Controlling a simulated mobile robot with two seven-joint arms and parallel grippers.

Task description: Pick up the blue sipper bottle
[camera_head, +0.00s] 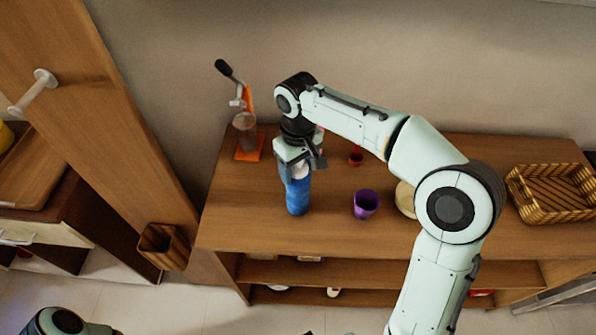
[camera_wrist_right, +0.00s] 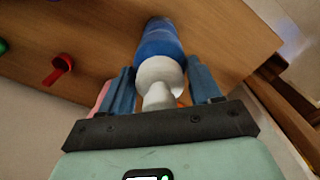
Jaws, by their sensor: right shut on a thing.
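The blue sipper bottle (camera_head: 298,196) stands on the wooden counter in the head view, with its white top toward my right gripper (camera_head: 297,166). My right gripper comes down from above and is shut on the bottle's upper part. In the right wrist view, the blue body of the bottle (camera_wrist_right: 160,42) and its white cap lie between the two blue-grey fingers of the right gripper (camera_wrist_right: 166,84). I cannot tell whether the bottle's base touches the counter. My left gripper is not in view; only a bit of my left arm shows at the bottom left.
An orange-based juicer (camera_head: 246,140) stands at the back left. A wicker basket (camera_head: 548,192) sits at the far right. A tall cabinet edges the left.

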